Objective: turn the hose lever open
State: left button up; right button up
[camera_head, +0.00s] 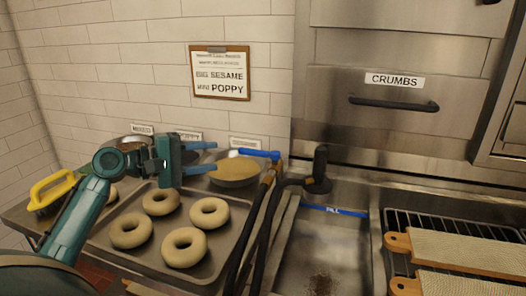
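The hose lever (258,154) is a blue bar at the top of the dark hose (262,225), by a brass-coloured fitting at the back of the counter. My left gripper (208,157) comes in from the left, with its two blue fingers apart and pointing right toward the lever. The fingers are empty, and a visible gap in the picture separates their tips from the lever. The gripper overlaps the view of the bowls behind it. My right gripper is not in view.
A tray (150,266) with several bagels lies below my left gripper. A bowl of yellowish contents (236,172) stands behind the fingertips. A black upright nozzle (319,170) stands right of the lever, above a metal basin (325,248) with a blue FILL line. Wooden-handled boards (465,252) lie at right.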

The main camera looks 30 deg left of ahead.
aim_at(249, 153)
pick_arm(q)
jog(key=p+x, duration=0.1)
jog(key=x, duration=1.1)
jog(key=shift+w+d+p, duration=0.1)
jog(key=shift+p, duration=0.2)
jog(key=shift+c, duration=0.4)
grip_shut()
